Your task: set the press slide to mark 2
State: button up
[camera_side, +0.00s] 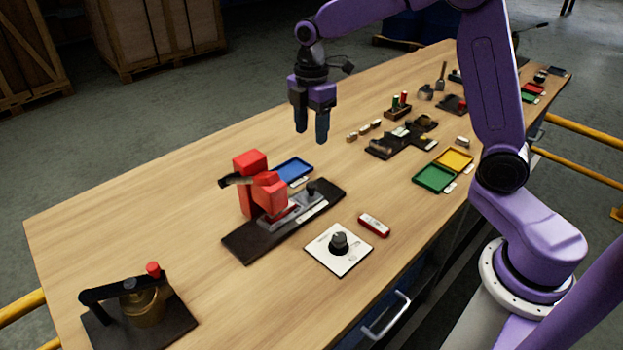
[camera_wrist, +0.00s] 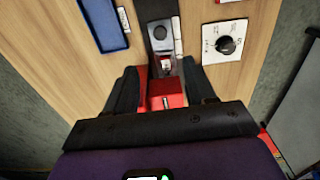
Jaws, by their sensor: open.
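The press is a red body (camera_side: 262,188) on a long dark base (camera_side: 240,245), with a dark lever handle at its left. The press slide (camera_side: 313,188) has a dark knob and sits toward the right end of the base, beside a pale marked strip (camera_side: 316,208). In the wrist view the slide's knob (camera_wrist: 160,33) is beyond the red press body (camera_wrist: 165,95), with the pale strip (camera_wrist: 177,35) beside it. The marks are too small to read. My gripper (camera_side: 311,136) is open and empty, above the table behind the press. Its fingers (camera_wrist: 160,72) frame the red body in the wrist view.
A blue tray (camera_side: 292,170) lies behind the press. A brass pot fixture (camera_side: 145,305) stands at the near left. Green and yellow trays (camera_side: 434,178) are to the right.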

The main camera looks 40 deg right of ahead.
aim_at(311, 184)
notch_tip(311, 184, down, 15)
jog(key=shift+r, duration=0.2)
dwell(0.3)
